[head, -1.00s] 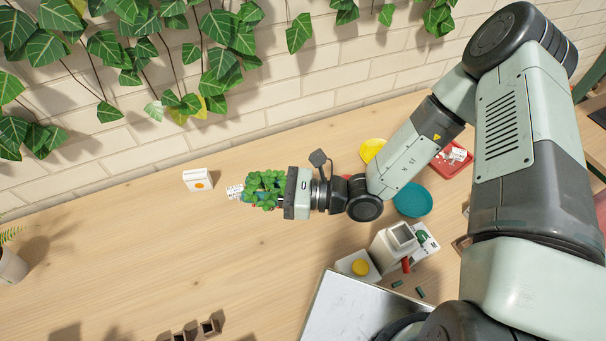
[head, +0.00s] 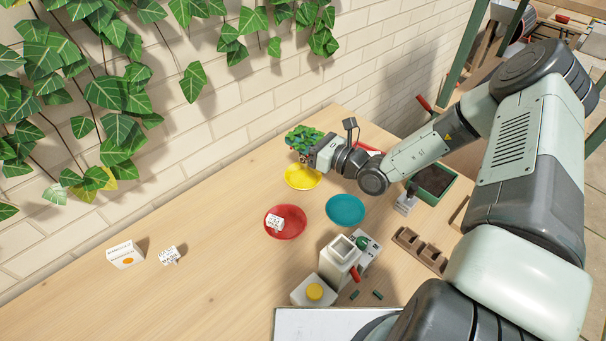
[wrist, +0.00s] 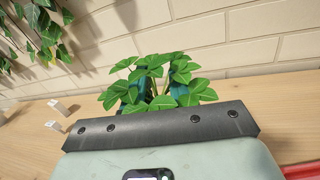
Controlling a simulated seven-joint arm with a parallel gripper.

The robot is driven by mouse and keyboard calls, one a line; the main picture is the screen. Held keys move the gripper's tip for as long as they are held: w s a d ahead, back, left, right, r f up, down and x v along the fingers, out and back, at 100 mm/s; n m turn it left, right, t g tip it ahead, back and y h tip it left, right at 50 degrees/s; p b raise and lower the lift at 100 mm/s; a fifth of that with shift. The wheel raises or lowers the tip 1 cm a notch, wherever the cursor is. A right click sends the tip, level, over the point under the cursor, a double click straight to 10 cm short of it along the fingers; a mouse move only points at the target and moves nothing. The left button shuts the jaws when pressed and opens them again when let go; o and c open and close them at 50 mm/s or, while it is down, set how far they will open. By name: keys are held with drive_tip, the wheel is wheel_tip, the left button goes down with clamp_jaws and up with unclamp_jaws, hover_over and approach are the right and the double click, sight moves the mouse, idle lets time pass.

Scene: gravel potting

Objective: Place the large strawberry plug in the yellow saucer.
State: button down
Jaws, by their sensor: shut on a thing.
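My gripper (head: 304,147) is shut on a leafy strawberry plug (head: 300,136). Its green leaves hide the fingertips and the root part in the head view. The yellow saucer (head: 302,181) lies on the table near the wall. In the head view the held plug appears just above its far edge; its height over the saucer is hard to tell. In the wrist view the plug's leaves (wrist: 150,85) spread between and over the blue-green fingers (wrist: 160,103). The yellow saucer is not visible there.
A white box (head: 125,255) and a white tag (head: 169,255) stand at left. A dark-filled planter (head: 434,181) is at right. The left-centre table is clear.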

drive_tip(key=w+d, duration=0.1)
drive_tip(key=d, duration=0.1)
hover_over(306, 181)
drive_tip(key=shift+t, duration=0.4)
wheel_tip(306, 181, down, 10)
drive_tip(key=shift+w+r, duration=0.1)
drive_tip(key=shift+r, duration=0.05)
drive_tip(key=c, duration=0.9)
unclamp_jaws()
drive_tip(key=shift+f, duration=0.25)
drive_tip(key=shift+r, duration=0.1)
drive_tip(key=shift+r, duration=0.25)
drive_tip(key=v, duration=1.2)
drive_tip(key=shift+r, duration=0.1)
